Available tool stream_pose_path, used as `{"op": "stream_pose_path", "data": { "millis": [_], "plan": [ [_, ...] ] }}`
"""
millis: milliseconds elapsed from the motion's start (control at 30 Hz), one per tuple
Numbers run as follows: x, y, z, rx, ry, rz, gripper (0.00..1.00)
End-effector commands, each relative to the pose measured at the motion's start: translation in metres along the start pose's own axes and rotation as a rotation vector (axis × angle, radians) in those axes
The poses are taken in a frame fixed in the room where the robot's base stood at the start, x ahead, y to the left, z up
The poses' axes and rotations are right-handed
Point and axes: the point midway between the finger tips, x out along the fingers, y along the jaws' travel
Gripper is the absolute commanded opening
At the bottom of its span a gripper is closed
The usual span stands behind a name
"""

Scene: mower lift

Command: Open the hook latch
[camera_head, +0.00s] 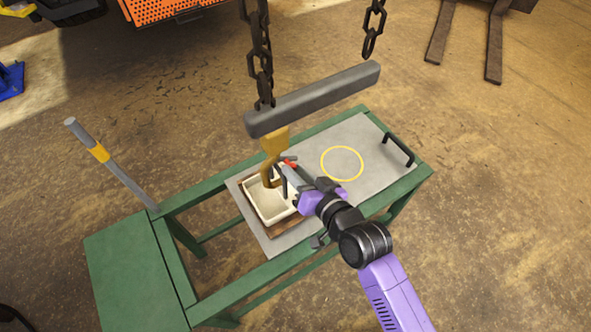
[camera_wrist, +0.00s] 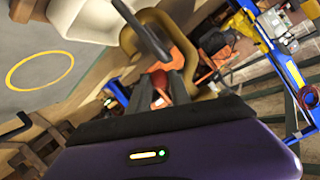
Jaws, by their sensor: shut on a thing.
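A gold hook (camera_head: 270,160) hangs below a grey lifting beam (camera_head: 315,98), over a white tray on a green bench. In the wrist view the hook's rounded body (camera_wrist: 208,76) curves around the fingertips. The hook latch shows as a dark grey bar (camera_wrist: 143,32) across the hook's opening, with an orange-red part near the fingers. My gripper (camera_head: 291,178) reaches in from the lower right, beside the hook. In the wrist view my gripper (camera_wrist: 168,80) is shut on the latch's red part; the exact contact is partly hidden by the fingers.
The white tray (camera_head: 254,206) sits below the hook on the bench's grey plate (camera_head: 375,140), which bears a yellow ring (camera_head: 342,163) and a black handle (camera_head: 398,149). Rusty chains (camera_head: 262,50) hold the beam above. A grey lever (camera_head: 110,162) stands at the bench's left.

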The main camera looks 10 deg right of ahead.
Motion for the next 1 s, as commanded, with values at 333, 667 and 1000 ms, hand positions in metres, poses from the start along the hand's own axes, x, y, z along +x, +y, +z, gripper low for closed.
{"op": "stream_pose_path", "data": {
  "millis": [333, 667, 1000],
  "plan": [
    [-0.005, -0.004, -0.014, -0.308, 0.046, 0.086, 0.00],
    [-0.007, -0.005, -0.019, -0.550, 0.084, 0.152, 0.00],
    [-0.008, -0.008, -0.023, -0.674, 0.104, 0.186, 0.00]
  ]
}}
